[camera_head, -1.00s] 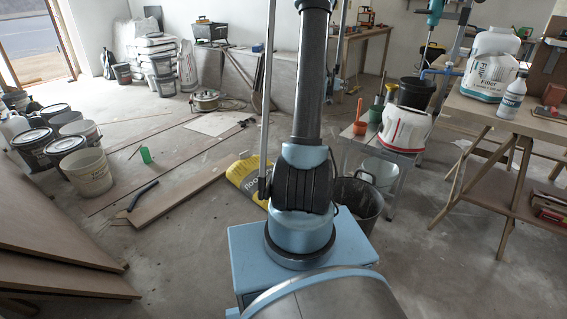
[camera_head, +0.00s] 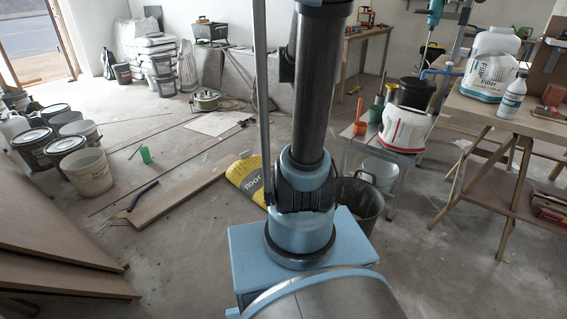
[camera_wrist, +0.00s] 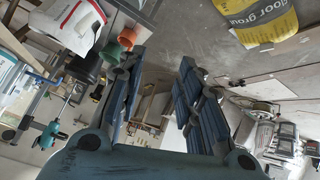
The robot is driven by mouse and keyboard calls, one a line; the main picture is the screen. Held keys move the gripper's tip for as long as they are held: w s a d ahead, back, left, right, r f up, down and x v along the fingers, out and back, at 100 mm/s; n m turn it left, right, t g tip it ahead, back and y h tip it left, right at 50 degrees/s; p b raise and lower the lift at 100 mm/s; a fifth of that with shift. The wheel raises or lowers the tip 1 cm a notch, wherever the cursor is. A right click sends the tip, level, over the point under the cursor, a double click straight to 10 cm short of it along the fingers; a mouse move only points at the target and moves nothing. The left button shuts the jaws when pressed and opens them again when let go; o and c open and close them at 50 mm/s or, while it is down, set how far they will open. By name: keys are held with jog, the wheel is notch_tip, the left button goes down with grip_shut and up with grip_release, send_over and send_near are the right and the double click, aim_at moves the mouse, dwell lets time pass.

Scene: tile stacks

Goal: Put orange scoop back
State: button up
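An orange scoop (camera_head: 360,126) stands with its handle up on a small grey table (camera_head: 352,143) right of my arm in the head view. A green scoop-like item (camera_head: 376,113) with a dark handle stands beside it. In the wrist view the orange scoop (camera_wrist: 127,38) and the green item (camera_wrist: 111,52) appear at upper left, past the tip of my left finger. My gripper (camera_wrist: 161,60) is open, with a wide gap between its fingers and nothing in it. It is outside the head view, where only my arm shows.
A white and red container (camera_head: 405,130) and a black bucket (camera_head: 415,93) are close by the scoop. A trestle table (camera_head: 485,112) with a white jug (camera_head: 490,65) stands at right. A yellow bag (camera_head: 246,180) and a dark bin (camera_head: 358,200) are on the floor.

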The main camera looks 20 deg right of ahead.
jog(key=s+a+f+n+g+y, duration=0.1)
jog(key=s+a+f+n+y, duration=0.1)
jog(key=s+a, duration=0.4)
jog(key=s+a+f+n+g+y, duration=0.1)
jog(key=s+a+f, duration=0.3)
jog(key=s, duration=0.7)
jog(key=s+a+f+n+g+y, duration=0.1)
jog(key=s+a+f+n+y, duration=0.1)
jog(key=s+a, duration=0.5)
jog(key=shift+s+a+f+n+g+y, duration=0.4)
jog(key=shift+s+f+y, duration=0.1)
jog(key=shift+s+f, duration=0.5)
jog(key=shift+w+d+f, duration=0.1)
jog(key=shift+w+f, duration=0.05)
jog(key=shift+w, duration=0.25)
